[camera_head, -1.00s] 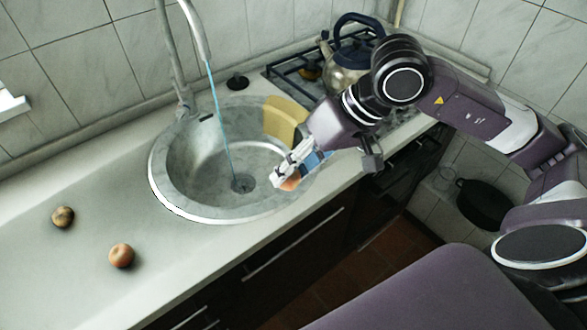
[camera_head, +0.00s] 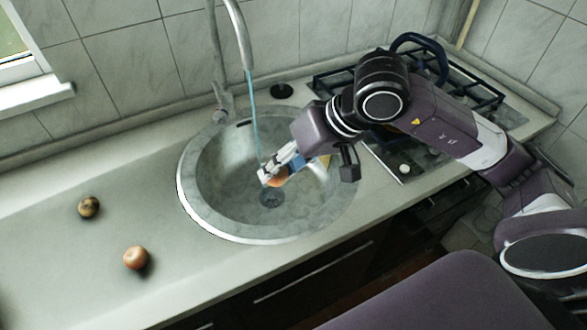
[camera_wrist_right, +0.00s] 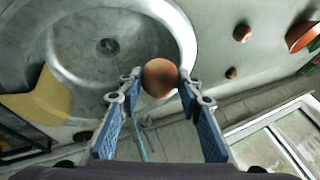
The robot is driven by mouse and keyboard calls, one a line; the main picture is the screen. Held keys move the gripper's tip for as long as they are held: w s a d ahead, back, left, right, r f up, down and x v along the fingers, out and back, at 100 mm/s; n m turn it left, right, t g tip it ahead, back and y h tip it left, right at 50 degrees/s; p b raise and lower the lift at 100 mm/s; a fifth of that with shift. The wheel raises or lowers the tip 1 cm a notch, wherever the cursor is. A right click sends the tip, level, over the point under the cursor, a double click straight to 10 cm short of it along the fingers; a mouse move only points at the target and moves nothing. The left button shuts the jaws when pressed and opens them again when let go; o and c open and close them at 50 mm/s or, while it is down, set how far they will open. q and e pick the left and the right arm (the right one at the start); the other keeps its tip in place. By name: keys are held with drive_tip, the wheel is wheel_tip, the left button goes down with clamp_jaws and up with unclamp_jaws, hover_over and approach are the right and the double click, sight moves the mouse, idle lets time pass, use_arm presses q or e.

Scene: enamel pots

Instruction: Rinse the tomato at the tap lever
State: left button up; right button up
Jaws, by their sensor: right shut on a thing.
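My right gripper (camera_head: 270,174) is shut on a reddish-orange tomato (camera_head: 279,181) over the sink bowl, close to the thin blue water stream (camera_head: 256,120). In the right wrist view the tomato (camera_wrist_right: 160,78) sits between the two fingertips (camera_wrist_right: 160,90). The stream comes down from the curved tap (camera_head: 238,30) at the back of the sink. Whether the water touches the tomato I cannot tell. The tap's base (camera_head: 221,100) stands behind the sink rim; a separate lever is hard to make out. My left gripper is not in view.
The round metal sink (camera_head: 190,208) has its drain (camera_head: 271,198) below the gripper. A brownish round item (camera_head: 88,207) and an orange-brown one (camera_head: 136,258) lie on the left counter.

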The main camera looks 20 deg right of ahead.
drive_tip(key=w+a+r+m+p, duration=0.1)
drive_tip(key=w+a+r+p, duration=0.1)
drive_tip(key=w+a+r, duration=0.15)
drive_tip(key=w+d+f, duration=0.2)
drive_tip(key=w+d, duration=0.2)
drive_tip(key=w, duration=1)
drive_tip(key=shift+t+b, duration=0.3)
drive_tip(key=shift+b, duration=0.15)
drive_tip(key=shift+f, duration=0.1)
drive_tip(key=shift+s+d, duration=0.1)
drive_tip(key=shift+d, duration=0.05)
idle(0.4)
drive_tip(key=shift+s+d+b, duration=0.15)
drive_tip(key=shift+d+b, duration=0.3)
drive_tip(key=shift+d, duration=0.05)
drive_tip(key=shift+a, duration=0.2)
